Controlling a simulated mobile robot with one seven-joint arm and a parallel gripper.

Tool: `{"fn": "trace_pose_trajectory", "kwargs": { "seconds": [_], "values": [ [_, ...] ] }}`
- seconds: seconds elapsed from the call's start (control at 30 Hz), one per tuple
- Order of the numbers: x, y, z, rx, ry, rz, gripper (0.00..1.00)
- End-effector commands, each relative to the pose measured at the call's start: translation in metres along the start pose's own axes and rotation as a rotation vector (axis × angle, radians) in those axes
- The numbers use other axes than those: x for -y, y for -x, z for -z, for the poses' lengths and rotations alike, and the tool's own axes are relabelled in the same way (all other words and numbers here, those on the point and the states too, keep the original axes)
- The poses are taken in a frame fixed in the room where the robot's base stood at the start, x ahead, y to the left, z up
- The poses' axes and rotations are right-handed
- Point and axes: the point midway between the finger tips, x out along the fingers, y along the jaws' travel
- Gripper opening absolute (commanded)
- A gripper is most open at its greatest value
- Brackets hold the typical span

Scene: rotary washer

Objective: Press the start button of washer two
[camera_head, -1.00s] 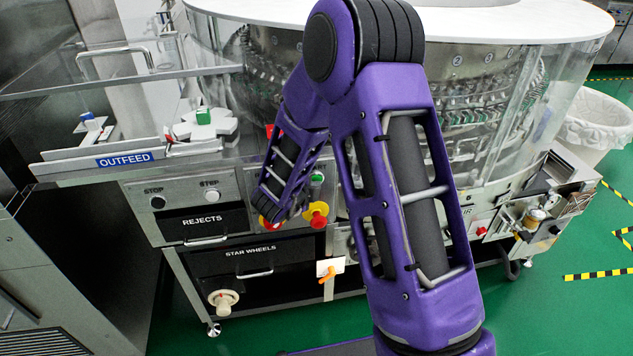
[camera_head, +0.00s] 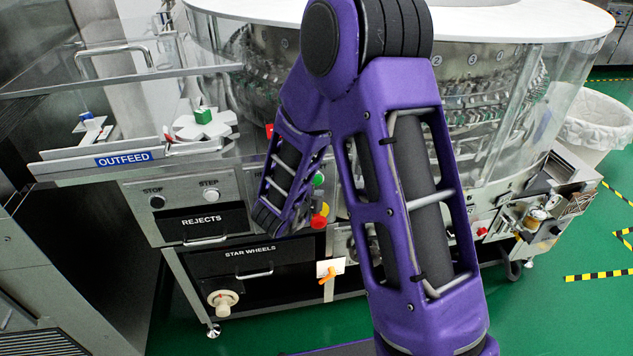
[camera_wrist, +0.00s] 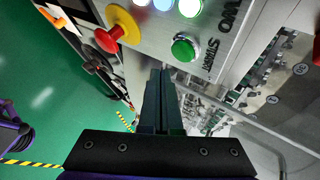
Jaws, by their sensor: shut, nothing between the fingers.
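In the wrist view, the green start button (camera_wrist: 185,47) sits in a silver ring on a grey panel, beside lettering that reads "START" and "TWO". My gripper (camera_wrist: 161,74) is shut and empty; its fingertips appear just below and left of the button. I cannot tell whether they touch the panel. In the head view, my forearm hides my gripper and much of the panel. A green button (camera_head: 318,179) shows just right of the forearm; I cannot tell if it is the same one.
A red mushroom button (camera_wrist: 108,38) on a yellow base stands out from the panel, left of my fingers. Several lit lamps (camera_wrist: 189,7) sit above the green button. Clear machine guarding (camera_head: 525,110) rises behind the panel. Green floor (camera_head: 560,315) is open at right.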

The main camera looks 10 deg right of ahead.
Motion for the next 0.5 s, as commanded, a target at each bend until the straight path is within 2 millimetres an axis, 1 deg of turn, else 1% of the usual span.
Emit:
{"fn": "trace_pose_trajectory", "kwargs": {
  "seconds": [0.3, 0.5],
  "values": [
    [-0.015, 0.021, 0.015, 0.001, 0.001, 0.001, 0.0],
    [-0.016, 0.023, 0.016, 0.001, -0.001, 0.001, 0.0]
  ]
}}
